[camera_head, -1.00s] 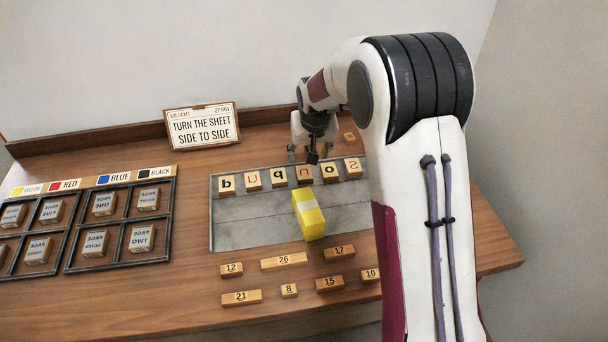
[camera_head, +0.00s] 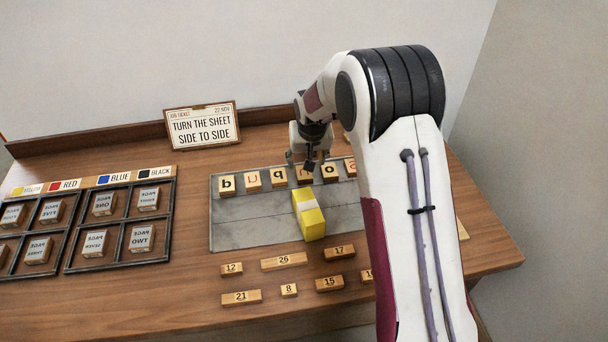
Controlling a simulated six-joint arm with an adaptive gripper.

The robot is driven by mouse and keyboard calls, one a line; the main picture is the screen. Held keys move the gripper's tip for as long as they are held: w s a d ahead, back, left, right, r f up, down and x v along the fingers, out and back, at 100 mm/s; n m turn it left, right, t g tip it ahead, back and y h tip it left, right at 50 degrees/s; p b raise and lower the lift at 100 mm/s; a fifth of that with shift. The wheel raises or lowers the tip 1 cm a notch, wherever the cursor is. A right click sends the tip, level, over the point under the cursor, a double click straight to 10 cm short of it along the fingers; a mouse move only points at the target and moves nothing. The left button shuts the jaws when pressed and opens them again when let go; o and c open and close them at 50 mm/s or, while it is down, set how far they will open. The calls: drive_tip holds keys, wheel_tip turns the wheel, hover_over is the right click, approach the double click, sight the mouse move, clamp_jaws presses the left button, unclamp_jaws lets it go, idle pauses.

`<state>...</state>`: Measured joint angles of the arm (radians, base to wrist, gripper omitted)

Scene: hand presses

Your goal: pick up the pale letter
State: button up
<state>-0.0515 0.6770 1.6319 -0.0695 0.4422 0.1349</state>
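A row of small wooden letter blocks stands along the top of the grey metal plate (camera_head: 232,232). The b block (camera_head: 227,184) and the q block (camera_head: 278,178) bear dark letters; the u block (camera_head: 252,181) is reddish. The fourth block (camera_head: 304,178) is partly covered by my gripper, and its letter is hard to read. The o block (camera_head: 329,172) is to its right, and the last block (camera_head: 350,167) is partly behind my arm. I cannot tell for sure which letter is the pale one. My gripper (camera_head: 304,165) points down above the fourth block, fingers apart; contact is unclear.
A yellow block with a white band (camera_head: 308,213) stands on the plate in front of the letters. Numbered wooden pieces (camera_head: 284,261) lie at the front. Dark-framed trays of blocks (camera_head: 119,222) are at the left; a sign (camera_head: 202,125) stands behind.

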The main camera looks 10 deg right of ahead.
sight(304, 172)
drive_tip(key=shift+w+f, duration=0.1)
drive_tip(key=shift+f, duration=0.15)
drive_tip(key=shift+f, duration=0.1)
drive_tip(key=shift+a+f, duration=0.2)
drive_tip(key=shift+f, duration=1.35)
drive_tip(key=shift+x, duration=1.05)
drive_tip(key=shift+w, duration=0.1)
drive_tip(key=c, duration=1.1)
